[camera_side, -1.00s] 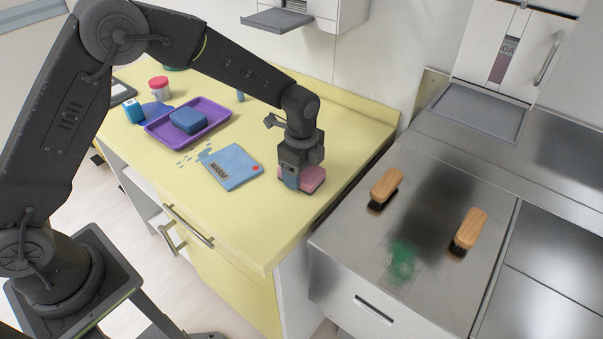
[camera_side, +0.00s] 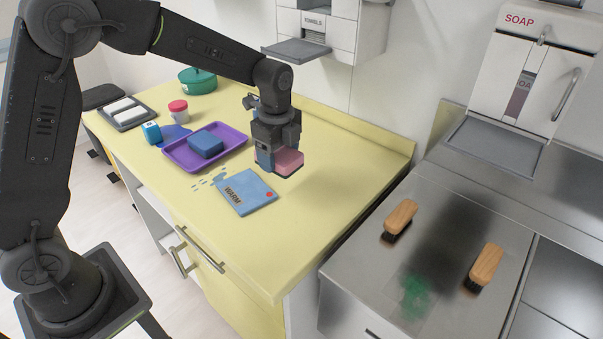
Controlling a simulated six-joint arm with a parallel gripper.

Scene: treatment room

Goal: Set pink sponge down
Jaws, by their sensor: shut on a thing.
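My gripper (camera_side: 277,163) points down over the yellow counter (camera_side: 310,225), shut on the pink sponge (camera_side: 289,161). The sponge sits between the fingers, partly hidden by them, and looks held above the counter, though its exact height is hard to judge. It is up and to the right of the blue pad marked WARM (camera_side: 246,192) and right of the purple tray (camera_side: 174,158). A blue sponge (camera_side: 206,145) lies in that tray.
A red-lidded jar (camera_side: 178,112), a blue box (camera_side: 151,132), a green pot (camera_side: 198,80) and a dark tray (camera_side: 125,113) stand at the far left. Two brushes (camera_side: 400,216) (camera_side: 485,266) lie on the steel top. The counter's front right is clear.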

